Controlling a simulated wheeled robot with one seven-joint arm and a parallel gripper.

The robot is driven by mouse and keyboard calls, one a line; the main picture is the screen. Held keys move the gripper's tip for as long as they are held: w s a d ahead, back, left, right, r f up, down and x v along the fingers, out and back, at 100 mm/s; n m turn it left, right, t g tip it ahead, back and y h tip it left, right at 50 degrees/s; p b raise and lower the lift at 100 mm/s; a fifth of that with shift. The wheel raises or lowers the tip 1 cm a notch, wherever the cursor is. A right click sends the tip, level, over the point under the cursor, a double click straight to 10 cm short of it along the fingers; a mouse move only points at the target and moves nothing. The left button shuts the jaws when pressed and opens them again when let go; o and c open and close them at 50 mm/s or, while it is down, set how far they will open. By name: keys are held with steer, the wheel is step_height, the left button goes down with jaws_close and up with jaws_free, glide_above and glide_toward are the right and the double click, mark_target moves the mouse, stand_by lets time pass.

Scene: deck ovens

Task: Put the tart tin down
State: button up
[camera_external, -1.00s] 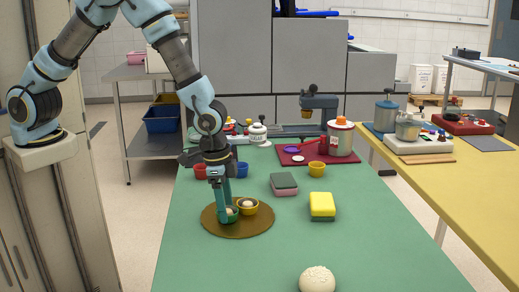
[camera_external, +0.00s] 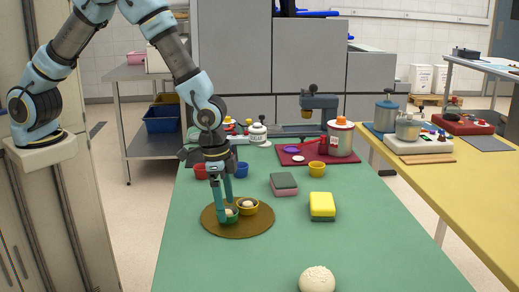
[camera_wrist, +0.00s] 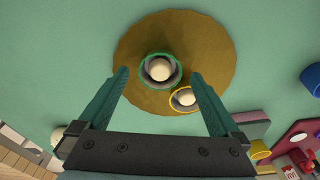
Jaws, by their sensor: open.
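A green tart tin (camera_external: 230,219) with a pale round filling sits upright on a round brown board (camera_external: 258,228). It also shows in the wrist view (camera_wrist: 144,70). My gripper (camera_external: 222,212) is open, with its fingers pointing down at the green tin. In the wrist view, the tin lies between and just beyond the spread fingertips of my gripper (camera_wrist: 161,74), with gaps on both sides. A yellow tin (camera_external: 248,210) with a similar filling stands on the same board, close to the right of the green one; in the wrist view it is near the right finger (camera_wrist: 184,107).
A yellow and green sponge (camera_external: 322,204), a grey and pink block (camera_external: 284,184) and a pale bun (camera_external: 317,280) lie on the green table. Red (camera_external: 200,171) and blue (camera_external: 242,170) cups stand behind the board. The table's front left is clear.

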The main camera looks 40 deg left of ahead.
step_height(320, 180, up, 11)
steer(key=a+b, duration=0.1)
steer(key=b, duration=0.1)
steer(key=shift+s, duration=0.35)
steer(key=shift+a, duration=0.15)
steer(key=w+a+n, duration=0.2)
steer(key=w+a, duration=0.2)
steer(key=a, duration=0.5)
steer(key=w+a+n, duration=0.3)
steer(key=w+a, duration=0.1)
steer(key=a, duration=0.6)
steer(key=s+a+n, duration=0.2)
steer(key=a, duration=0.8)
steer(key=s+a+n+y, duration=0.1)
steer(key=a+n, duration=0.2)
steer(key=a, duration=0.8)
steer(key=shift+s+t, duration=0.35)
steer(key=shift+t, duration=0.05)
